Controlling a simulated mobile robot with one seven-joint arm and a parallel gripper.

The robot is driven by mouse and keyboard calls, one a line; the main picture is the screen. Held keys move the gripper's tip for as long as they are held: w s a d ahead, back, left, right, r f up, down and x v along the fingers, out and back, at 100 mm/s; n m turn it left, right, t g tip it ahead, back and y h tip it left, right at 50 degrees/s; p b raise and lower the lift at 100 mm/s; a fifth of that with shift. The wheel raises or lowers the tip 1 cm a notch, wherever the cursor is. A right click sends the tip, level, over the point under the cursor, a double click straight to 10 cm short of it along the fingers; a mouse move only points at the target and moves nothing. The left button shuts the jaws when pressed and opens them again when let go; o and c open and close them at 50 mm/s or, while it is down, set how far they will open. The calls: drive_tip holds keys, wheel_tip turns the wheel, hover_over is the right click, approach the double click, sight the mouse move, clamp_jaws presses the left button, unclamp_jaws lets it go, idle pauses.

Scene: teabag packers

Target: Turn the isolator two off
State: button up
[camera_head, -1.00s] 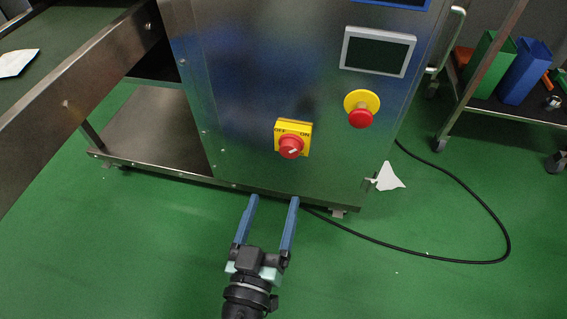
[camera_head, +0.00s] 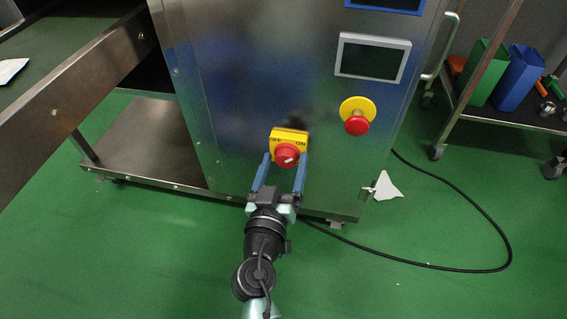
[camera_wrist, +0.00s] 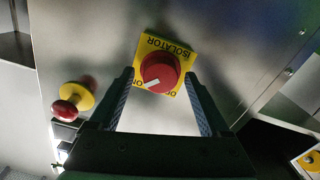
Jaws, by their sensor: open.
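The isolator is a yellow plate (camera_head: 290,135) with a red round knob (camera_head: 287,155) on the steel cabinet front. OFF is printed at its left and ON at its right; the knob's white mark points toward ON. In the wrist view the plate (camera_wrist: 182,47) appears upside down with the word ISOLATOR, and the knob (camera_wrist: 160,72) lies between my fingers. My gripper (camera_head: 285,158) is open, with one finger on either side of the knob. I cannot tell if the fingers touch it. No number shows on the plate.
A red emergency button on a yellow base (camera_head: 357,117) sits right of the isolator, below a dark screen (camera_head: 372,57). A black cable (camera_head: 480,205) lies on the green floor. Part of another yellow plate (camera_wrist: 308,160) shows in the wrist view's lower right corner.

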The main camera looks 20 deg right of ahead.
drive_tip(key=shift+c, duration=0.3)
clamp_jaws()
drive_tip(key=shift+n, duration=0.4)
drive_tip(key=n, duration=0.3)
drive_tip(key=shift+a+n, duration=0.1)
drive_tip(key=shift+n, duration=0.3)
drive_tip(key=n, duration=0.4)
drive_tip(key=shift+n+p, duration=0.3)
drive_tip(key=shift+p, duration=0.1)
drive_tip(key=n+p, duration=0.1)
drive_tip(key=n, duration=0.3)
drive_tip(key=shift+w, duration=0.1)
drive_tip(key=n+p, duration=0.1)
drive_tip(key=n, duration=0.3)
drive_tip(key=shift+f+n, duration=0.15)
drive_tip(key=shift+n, duration=0.15)
